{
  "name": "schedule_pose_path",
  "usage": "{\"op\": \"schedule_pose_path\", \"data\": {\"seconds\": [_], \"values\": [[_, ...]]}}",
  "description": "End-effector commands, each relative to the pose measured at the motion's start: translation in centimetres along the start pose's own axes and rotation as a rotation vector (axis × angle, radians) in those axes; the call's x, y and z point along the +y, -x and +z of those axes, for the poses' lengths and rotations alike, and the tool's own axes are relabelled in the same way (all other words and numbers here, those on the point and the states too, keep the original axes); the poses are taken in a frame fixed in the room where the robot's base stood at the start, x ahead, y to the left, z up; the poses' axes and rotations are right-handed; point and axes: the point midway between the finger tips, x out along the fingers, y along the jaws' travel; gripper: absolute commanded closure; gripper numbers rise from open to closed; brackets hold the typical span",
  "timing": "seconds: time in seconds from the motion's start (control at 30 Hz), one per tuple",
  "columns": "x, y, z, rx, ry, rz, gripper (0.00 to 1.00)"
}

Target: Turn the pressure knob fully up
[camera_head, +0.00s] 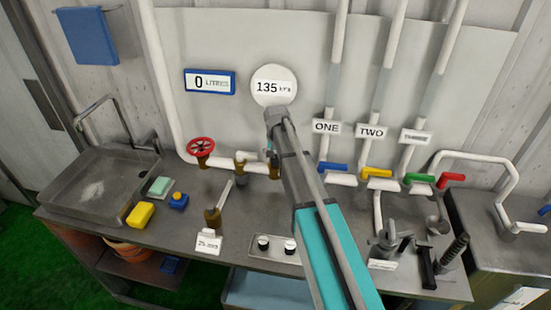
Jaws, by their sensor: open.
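The round white pressure gauge (273,80) on the back wall reads 135 kPa. My arm reaches up from the bottom centre, and my gripper (274,112) is at its far end, just below the gauge in the picture. The gripper looks open, and I see nothing held in it. I cannot tell its distance from the wall. No knob is plainly labelled as pressure. A brass fitting (274,165) on the pipe is partly hidden by my arm.
A red valve wheel (201,147) and a "0 LITRES" display (210,82) are at left. Blue (333,166), yellow (376,172) and green (419,179) pipe handles are at right. Clamps and pipes crowd the bench's right side. A sink (60,197) is at left.

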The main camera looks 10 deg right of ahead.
Motion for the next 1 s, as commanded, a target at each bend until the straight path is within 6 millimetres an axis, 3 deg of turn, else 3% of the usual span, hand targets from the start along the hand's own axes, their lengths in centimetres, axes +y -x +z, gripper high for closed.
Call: {"op": "schedule_pose_path", "data": {"seconds": [0.53, 1.0], "values": [[-0.04, 0.01, 0.01, 0.0, 0.043, 0.0, 0.0], [-0.06, 0.01, 0.02, 0.0, 0.314, 0.0, 0.0]]}}
